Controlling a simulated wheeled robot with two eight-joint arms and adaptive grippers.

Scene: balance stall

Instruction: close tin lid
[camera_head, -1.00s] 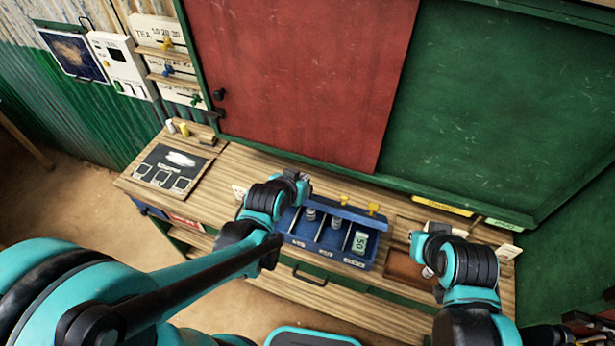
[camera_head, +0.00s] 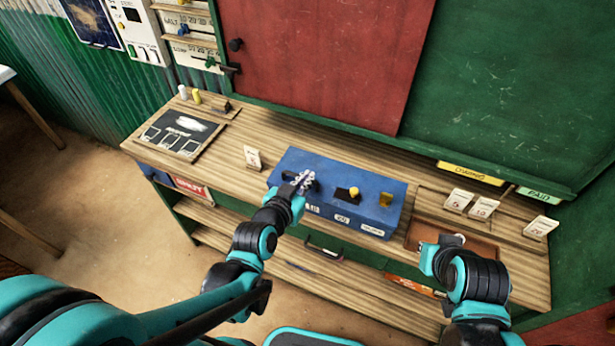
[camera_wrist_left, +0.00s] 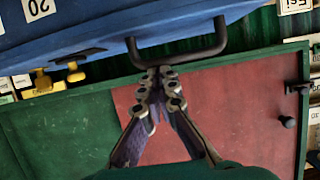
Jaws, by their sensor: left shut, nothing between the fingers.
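The blue tin (camera_head: 365,221) stands on the wooden counter with its labelled front towards me. Its blue lid (camera_head: 330,164) lies down over the compartments, which are hidden; I cannot tell if a thin gap is left. My left gripper (camera_head: 304,182) is shut and empty at the left part of the lid. In the left wrist view the shut fingertips (camera_wrist_left: 160,74) are just at a black handle (camera_wrist_left: 180,46) on the blue tin; touching or just apart, I cannot tell. My right gripper (camera_head: 440,252) is over the brown tray; its fingers are not clear.
The brown tray (camera_head: 480,248) is right of the tin, with several white price cards (camera_head: 483,208) behind it. A small card (camera_head: 253,158) stands left of the tin. A dark board (camera_head: 182,136) lies at the counter's left end. The counter behind the tin is clear.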

